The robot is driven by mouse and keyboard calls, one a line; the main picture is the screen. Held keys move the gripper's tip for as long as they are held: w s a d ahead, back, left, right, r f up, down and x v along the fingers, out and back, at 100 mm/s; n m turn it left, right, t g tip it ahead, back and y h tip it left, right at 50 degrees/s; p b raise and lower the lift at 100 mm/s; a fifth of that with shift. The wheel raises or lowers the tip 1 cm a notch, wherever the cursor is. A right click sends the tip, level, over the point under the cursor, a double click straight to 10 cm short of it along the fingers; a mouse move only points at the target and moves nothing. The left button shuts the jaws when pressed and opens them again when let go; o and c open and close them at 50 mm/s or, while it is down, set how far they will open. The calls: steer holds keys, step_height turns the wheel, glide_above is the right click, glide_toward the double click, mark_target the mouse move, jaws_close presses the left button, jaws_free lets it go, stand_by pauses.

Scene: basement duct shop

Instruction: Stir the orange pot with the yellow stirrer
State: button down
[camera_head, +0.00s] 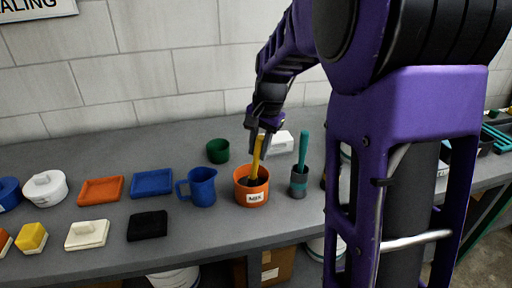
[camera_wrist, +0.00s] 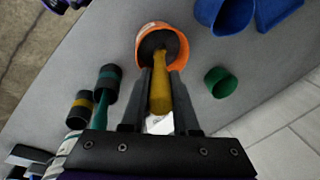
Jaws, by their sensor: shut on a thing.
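The orange pot (camera_head: 252,188) stands on the grey bench and has a white label on its front. Dark contents show inside it. The yellow stirrer (camera_head: 257,157) stands slightly tilted, with its lower end inside the pot. My gripper (camera_head: 259,128) is above the pot, shut on the upper part of the stirrer. In the wrist view the stirrer (camera_wrist: 160,92) lies between my two fingers (camera_wrist: 160,100) and reaches into the orange pot (camera_wrist: 150,35). The stirrer's lower tip is hidden in the dark contents.
A grey holder (camera_head: 299,183) with a teal-handled tool (camera_head: 303,150) stands close right of the pot. A blue jug (camera_head: 199,187) is close left, and a green cup (camera_head: 217,151) and white block (camera_head: 282,142) are behind. Trays and blocks lie further left.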

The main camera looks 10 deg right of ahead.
steer(key=shift+r, duration=0.1)
steer(key=shift+s+d+r+p, duration=0.1)
steer(key=shift+r+p, duration=0.3)
steer(key=shift+r, duration=0.3)
steer(key=shift+s+d+r+p, duration=0.1)
steer(key=shift+r+p, duration=0.3)
steer(key=shift+r, duration=0.25)
steer(key=shift+s+d+r, duration=0.1)
steer(key=shift+s+r, duration=0.05)
steer(key=shift+r, duration=0.75)
steer(key=shift+s+d+r, duration=0.1)
steer(key=shift+s+r, duration=0.1)
steer(key=shift+r, duration=0.65)
steer(key=shift+s+d+r, duration=0.1)
steer(key=shift+s+r, duration=0.05)
steer(key=shift+r, duration=0.75)
steer(key=shift+r, duration=2.5)
